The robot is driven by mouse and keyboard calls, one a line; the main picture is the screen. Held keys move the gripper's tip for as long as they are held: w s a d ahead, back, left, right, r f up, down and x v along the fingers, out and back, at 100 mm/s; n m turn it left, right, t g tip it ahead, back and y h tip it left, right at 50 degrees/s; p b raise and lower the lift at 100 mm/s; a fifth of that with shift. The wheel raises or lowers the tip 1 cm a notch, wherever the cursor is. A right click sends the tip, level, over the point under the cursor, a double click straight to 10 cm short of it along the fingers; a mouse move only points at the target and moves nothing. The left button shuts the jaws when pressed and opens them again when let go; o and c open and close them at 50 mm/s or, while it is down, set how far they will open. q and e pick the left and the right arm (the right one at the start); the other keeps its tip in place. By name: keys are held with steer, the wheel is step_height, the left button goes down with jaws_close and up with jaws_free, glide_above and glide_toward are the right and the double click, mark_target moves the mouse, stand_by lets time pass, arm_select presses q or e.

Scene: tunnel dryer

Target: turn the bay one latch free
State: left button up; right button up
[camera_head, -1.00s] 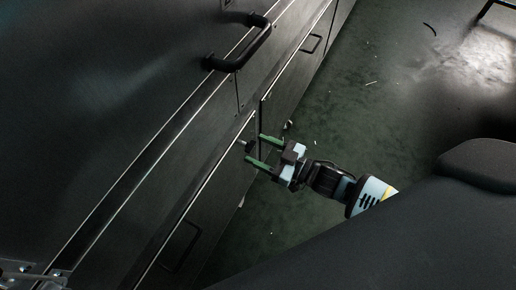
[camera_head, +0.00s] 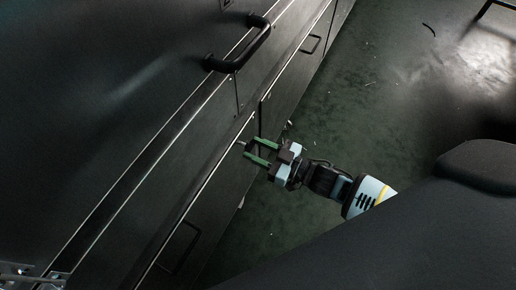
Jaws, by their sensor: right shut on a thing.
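The latch (camera_head: 249,146) is a small dark piece on the front of the dark cabinet, near a seam between panels. My right gripper (camera_head: 254,151) comes in from the lower right with green fingers. The fingers are on both sides of the latch and shut on it. The latch is small and mostly hidden by the fingers, so its exact turn is hard to tell. My left gripper is out of view.
A large black bar handle (camera_head: 240,47) stands out from the cabinet above. Lower panels carry thin handles, one at the upper right (camera_head: 311,43) and one at the lower left (camera_head: 180,248). The dark green floor (camera_head: 370,110) to the right is mostly clear, with small scraps.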

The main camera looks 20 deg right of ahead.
steer(key=n, duration=1.7)
steer(key=shift+s+a+f+n, duration=0.1)
steer(key=shift+f+n, duration=0.05)
steer(key=shift+n, duration=0.15)
stand_by(0.6)
steer(key=o, duration=1)
steer(key=v, duration=0.7)
steer(key=shift+s+d+p, duration=0.3)
steer(key=shift+p, duration=0.1)
